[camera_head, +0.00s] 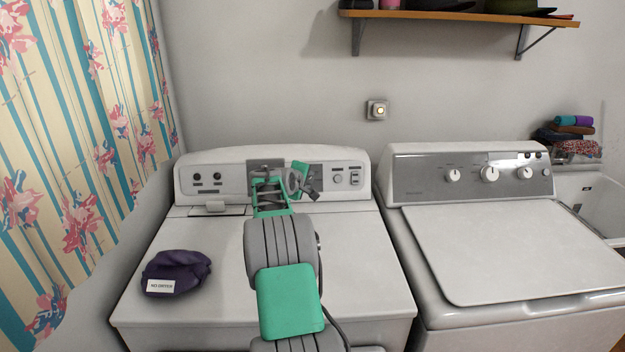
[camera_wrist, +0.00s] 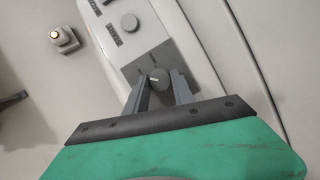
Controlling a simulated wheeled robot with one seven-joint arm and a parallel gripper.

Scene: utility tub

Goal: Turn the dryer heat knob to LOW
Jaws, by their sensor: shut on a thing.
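The dryer (camera_head: 180,250) is the white machine on the left, with a raised control panel at its back. My gripper (camera_head: 268,178) is at the middle of this panel. In the wrist view its two grey fingers (camera_wrist: 160,88) stand on either side of a dark round knob (camera_wrist: 159,78) and are shut on it. The knob has a pale pointer line on its face and sits on a grey plate (camera_wrist: 146,62). The markings around it are too small to read. In the head view my gripper and wrist hide this knob.
Another knob (camera_wrist: 130,22) sits on the panel beyond the held one. A purple cloth item (camera_head: 178,270) with a white label lies on the dryer top. The washer (camera_head: 500,250) stands close on the right. A shelf (camera_head: 460,16) and a wall fitting (camera_head: 377,110) are above.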

